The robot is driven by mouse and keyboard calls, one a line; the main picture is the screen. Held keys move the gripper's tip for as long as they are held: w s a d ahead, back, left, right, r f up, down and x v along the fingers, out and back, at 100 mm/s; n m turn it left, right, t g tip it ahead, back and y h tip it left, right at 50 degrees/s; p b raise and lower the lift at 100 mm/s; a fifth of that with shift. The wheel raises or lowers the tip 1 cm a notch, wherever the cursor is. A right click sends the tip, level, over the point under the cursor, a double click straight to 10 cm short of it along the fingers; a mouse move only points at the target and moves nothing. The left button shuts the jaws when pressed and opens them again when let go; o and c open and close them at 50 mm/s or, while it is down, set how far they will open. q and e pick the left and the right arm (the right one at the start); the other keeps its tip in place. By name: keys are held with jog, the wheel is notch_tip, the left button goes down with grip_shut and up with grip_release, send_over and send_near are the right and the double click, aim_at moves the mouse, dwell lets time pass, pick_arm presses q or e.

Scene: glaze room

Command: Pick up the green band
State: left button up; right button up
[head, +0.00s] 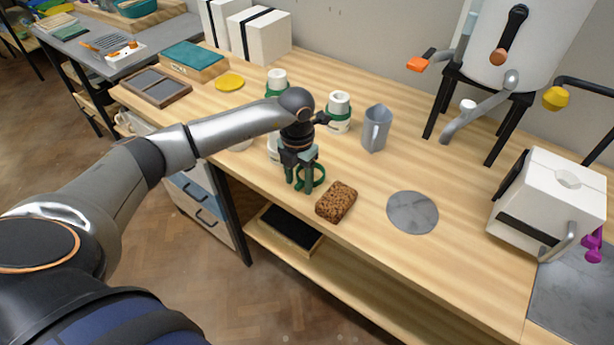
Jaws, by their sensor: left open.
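A green band (321,176), a ring shape, is at the front part of the wooden bench, just behind a brown cork-like block. My left gripper (300,186) points down over the bench at the band's left side. Its jaws are open, and its fingers overlap part of the band, hiding its left side. I cannot tell whether a finger touches the band. White bottles with green bands around them stand behind: one (339,112) to the right of my wrist, one (277,82) further back, and another partly hidden behind the gripper. My right gripper is not in view.
The brown block (336,202) sits close to the band near the bench's front edge. A grey jug (375,129) stands behind, and a grey disc (412,212) lies to the right. A white box-like device (552,203) stands at far right. The bench between jug and disc is clear.

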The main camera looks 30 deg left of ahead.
pick_arm(q)
grip_shut()
dwell(0.4)
